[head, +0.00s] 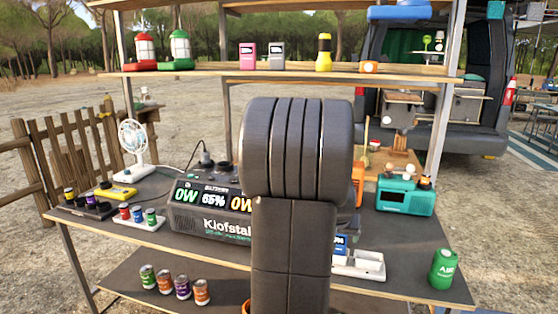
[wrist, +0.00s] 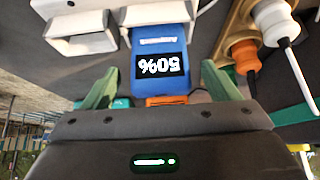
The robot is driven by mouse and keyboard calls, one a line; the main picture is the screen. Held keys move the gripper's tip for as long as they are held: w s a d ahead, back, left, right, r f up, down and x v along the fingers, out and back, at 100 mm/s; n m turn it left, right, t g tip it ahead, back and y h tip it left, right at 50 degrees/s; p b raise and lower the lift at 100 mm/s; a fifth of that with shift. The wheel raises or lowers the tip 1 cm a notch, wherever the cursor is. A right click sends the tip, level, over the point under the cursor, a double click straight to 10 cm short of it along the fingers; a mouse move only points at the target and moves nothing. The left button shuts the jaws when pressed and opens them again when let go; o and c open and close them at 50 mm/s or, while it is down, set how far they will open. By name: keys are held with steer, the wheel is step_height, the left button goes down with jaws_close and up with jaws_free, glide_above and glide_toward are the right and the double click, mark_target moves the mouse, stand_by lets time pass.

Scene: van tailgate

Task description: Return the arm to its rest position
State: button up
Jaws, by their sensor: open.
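My gripper (wrist: 160,78) shows in the wrist view with two green fingers spread apart. A blue battery-like block (wrist: 160,50) with a display reading 50% and an orange end lies between the fingers. Gaps show on both sides, so the gripper is open around it and not holding it. The block's far end meets a white holder (wrist: 150,12). In the head view my own dark arm fills the middle and hides the gripper. Part of the blue block (head: 340,243) shows just right of the arm, by the white holder (head: 358,266).
A power station (head: 208,213) stands left of my arm, with a fan (head: 134,140) behind it. A teal radio-like box (head: 405,196) and a green can (head: 443,268) are at right. A shelf (head: 290,74) with lanterns runs above; cans stand on the lower shelf.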

steer(key=p+v, duration=0.1)
steer(key=v, duration=0.9)
steer(key=b+x, duration=0.2)
steer(key=x, duration=1.2)
steer(key=shift+f, duration=0.15)
step_height(320, 180, up, 12)
steer(key=p, duration=0.8)
steer(key=shift+s+f, duration=0.1)
steer(key=shift+f, duration=0.1)
steer(key=shift+a+r+p, duration=0.2)
steer(key=shift+a+p, duration=0.05)
steer(key=shift+p, duration=0.4)
steer(key=shift+w+a+r+p, duration=0.25)
steer(key=shift+a+p, duration=0.25)
steer(key=shift+p, duration=0.15)
steer(key=shift+w+a+r+p, duration=0.15)
steer(key=shift+a+r+p, duration=0.05)
steer(key=shift+a+p, duration=0.4)
steer(key=w+a+r+p, duration=0.1)
steer(key=a+r+p, duration=0.3)
steer(key=a+p, duration=0.7)
steer(key=shift+w+a+r, duration=0.2)
steer(key=shift+a, duration=1.05)
steer(key=shift+d, duration=0.1)
